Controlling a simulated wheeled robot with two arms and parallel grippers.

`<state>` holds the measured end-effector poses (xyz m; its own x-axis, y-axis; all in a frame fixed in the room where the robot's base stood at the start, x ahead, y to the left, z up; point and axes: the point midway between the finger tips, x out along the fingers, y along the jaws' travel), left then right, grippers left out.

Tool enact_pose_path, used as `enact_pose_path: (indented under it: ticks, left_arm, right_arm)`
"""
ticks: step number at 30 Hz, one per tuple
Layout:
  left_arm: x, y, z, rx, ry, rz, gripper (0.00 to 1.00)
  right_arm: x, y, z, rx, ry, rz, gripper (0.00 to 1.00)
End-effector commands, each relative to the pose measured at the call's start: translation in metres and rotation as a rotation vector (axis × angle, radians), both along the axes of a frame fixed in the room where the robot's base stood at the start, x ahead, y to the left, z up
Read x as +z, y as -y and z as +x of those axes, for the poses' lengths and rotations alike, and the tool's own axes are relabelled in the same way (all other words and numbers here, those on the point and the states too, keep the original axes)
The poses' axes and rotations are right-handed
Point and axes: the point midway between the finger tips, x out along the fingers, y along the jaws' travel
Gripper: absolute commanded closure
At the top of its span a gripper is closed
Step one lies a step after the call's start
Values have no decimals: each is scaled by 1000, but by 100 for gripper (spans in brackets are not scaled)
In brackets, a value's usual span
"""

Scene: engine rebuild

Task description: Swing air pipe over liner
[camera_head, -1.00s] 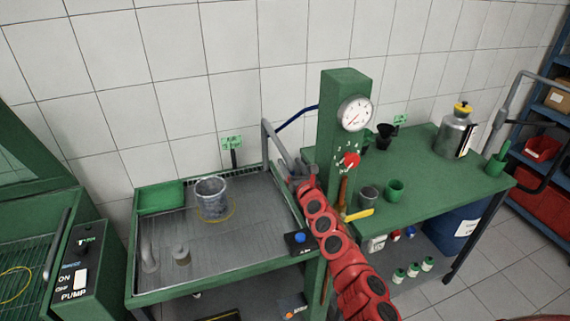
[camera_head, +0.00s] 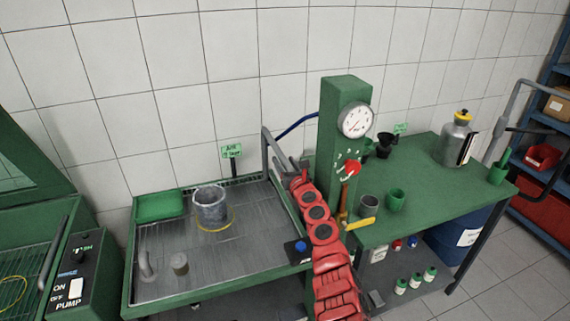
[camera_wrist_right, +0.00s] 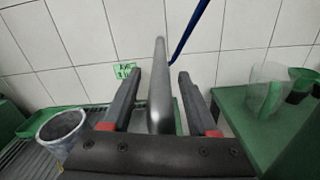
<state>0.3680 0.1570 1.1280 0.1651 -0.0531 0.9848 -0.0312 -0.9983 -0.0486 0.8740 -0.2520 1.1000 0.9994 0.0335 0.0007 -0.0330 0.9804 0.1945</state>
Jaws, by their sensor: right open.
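The air pipe (camera_head: 270,150) is a grey bent tube at the back right of the tray, joined to a blue hose. In the right wrist view the pipe (camera_wrist_right: 159,85) stands between the two fingers of my right gripper (camera_wrist_right: 152,90), which is open around it; I see no clear contact. In the head view my right gripper (camera_head: 292,170) is at the pipe, partly hidden by my red arm. The liner (camera_head: 211,206) is a grey cylinder standing on the tray inside a yellow ring, left of the pipe. It also shows in the right wrist view (camera_wrist_right: 62,140). My left gripper is not in view.
The green-rimmed tray (camera_head: 218,287) also holds a green box (camera_head: 159,205) and small metal parts. A green column (camera_head: 340,125) with a gauge and red knob stands right of the pipe. The bench (camera_head: 430,185) beyond carries cups and a metal can (camera_head: 455,143).

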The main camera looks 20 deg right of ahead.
Motion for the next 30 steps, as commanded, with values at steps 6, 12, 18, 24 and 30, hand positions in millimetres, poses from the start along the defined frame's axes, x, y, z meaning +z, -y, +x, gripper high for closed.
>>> enact_pose_path:
  ticks: [6,12,18,24,30]
  left_arm:
    - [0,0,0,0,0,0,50]
    - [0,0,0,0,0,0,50]
    - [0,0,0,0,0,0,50]
    - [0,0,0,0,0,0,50]
    - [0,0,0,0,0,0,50]
  right_arm:
    - [0,0,0,0,-1,0,60]
    - [0,0,0,0,-1,1,96]
    - [0,0,0,0,-1,1,100]
    - [-1,0,0,0,-1,1,100]
    - [-1,0,0,0,-1,1,100]
